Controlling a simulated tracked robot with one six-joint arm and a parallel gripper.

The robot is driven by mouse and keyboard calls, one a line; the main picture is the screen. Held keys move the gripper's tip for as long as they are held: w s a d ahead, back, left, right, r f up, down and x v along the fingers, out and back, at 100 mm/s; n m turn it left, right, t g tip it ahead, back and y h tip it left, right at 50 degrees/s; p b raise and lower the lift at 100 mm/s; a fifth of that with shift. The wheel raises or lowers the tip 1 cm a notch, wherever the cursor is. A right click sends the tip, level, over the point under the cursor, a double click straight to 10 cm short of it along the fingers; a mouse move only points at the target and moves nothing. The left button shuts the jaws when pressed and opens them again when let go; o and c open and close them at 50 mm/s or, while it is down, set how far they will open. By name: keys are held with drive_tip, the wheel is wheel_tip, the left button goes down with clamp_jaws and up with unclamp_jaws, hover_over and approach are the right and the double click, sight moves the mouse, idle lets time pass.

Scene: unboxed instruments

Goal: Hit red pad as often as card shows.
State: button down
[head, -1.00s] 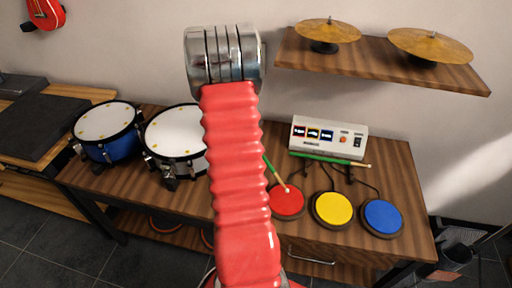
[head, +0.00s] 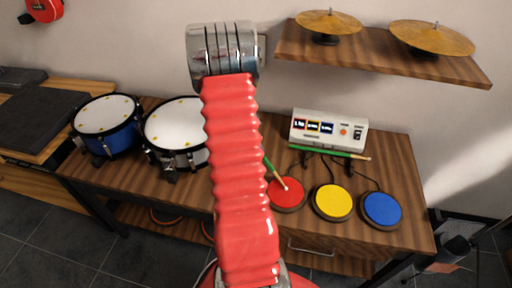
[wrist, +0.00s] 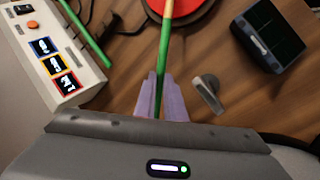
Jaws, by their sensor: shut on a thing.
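The red pad (head: 288,197) lies on the wooden table, left of the yellow pad (head: 333,202) and the blue pad (head: 381,210). My gripper (wrist: 161,90) is shut on a green drumstick (wrist: 164,55). The stick's pale tip (head: 285,187) shows over the red pad in the head view; whether it touches cannot be told. The red pad also shows at the top of the wrist view (wrist: 200,13). The grey box (head: 328,133) carries red-, yellow- and blue-framed cards; the red-framed card (wrist: 67,84) has markings I cannot read surely. My arm hides the gripper in the head view.
A second green stick (head: 330,153) lies before the grey box. Two drums (head: 106,112) (head: 175,125) stand at left. Cymbals (head: 430,38) sit on a shelf above. Cables run between box and pads. A dark box (wrist: 270,32) shows in the wrist view.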

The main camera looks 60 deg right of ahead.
wheel_tip(320, 180, up, 4)
drive_tip(key=shift+r, duration=0.2)
idle(0.3)
wheel_tip(320, 180, down, 5)
drive_tip(key=shift+f, duration=0.1)
drive_tip(key=shift+r, duration=2.55)
wheel_tip(320, 180, up, 5)
